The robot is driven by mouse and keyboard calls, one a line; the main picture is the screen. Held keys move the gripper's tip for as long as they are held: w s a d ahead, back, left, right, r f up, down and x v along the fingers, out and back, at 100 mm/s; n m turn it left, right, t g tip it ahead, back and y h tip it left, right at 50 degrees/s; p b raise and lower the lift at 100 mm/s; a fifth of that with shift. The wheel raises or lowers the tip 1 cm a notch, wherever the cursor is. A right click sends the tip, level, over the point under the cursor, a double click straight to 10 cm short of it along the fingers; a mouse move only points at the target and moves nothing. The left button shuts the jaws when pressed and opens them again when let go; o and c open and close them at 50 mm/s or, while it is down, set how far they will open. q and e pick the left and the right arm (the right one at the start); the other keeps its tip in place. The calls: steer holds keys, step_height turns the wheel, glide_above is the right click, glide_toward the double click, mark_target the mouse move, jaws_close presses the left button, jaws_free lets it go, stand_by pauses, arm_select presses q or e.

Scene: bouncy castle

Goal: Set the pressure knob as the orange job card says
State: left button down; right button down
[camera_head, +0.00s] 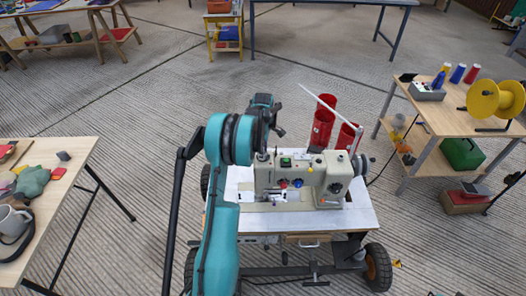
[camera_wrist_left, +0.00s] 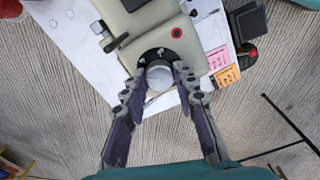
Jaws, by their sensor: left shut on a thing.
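The sewing machine (camera_head: 325,168) is cream and stands on a white-topped wheeled table (camera_head: 355,218). In the left wrist view, the machine's end (camera_wrist_left: 145,22) carries a pale round knob (camera_wrist_left: 159,77) in front of a black dial plate with small white marks. My left gripper (camera_wrist_left: 160,73) has its two fingers on either side of the knob, shut on it. The marks are too small to read. The orange job card (camera_wrist_left: 227,75) lies on the table beside a pink card (camera_wrist_left: 219,57); its print is unreadable. My right gripper is not in view.
Red thread cones (camera_head: 322,122) and a thin white rod rise behind the machine. A side table (camera_head: 445,112) at the right holds a yellow spool (camera_head: 484,98).

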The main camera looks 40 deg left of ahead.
arm_select(q)
steer(key=m+p, duration=0.1)
steer(key=m, duration=0.1)
steer(key=shift+m, duration=0.3)
steer(key=shift+m+p, duration=0.3)
steer(key=shift+m, duration=1.2)
steer(key=c, duration=1.2)
jaws_free()
step_height(320, 180, up, 12)
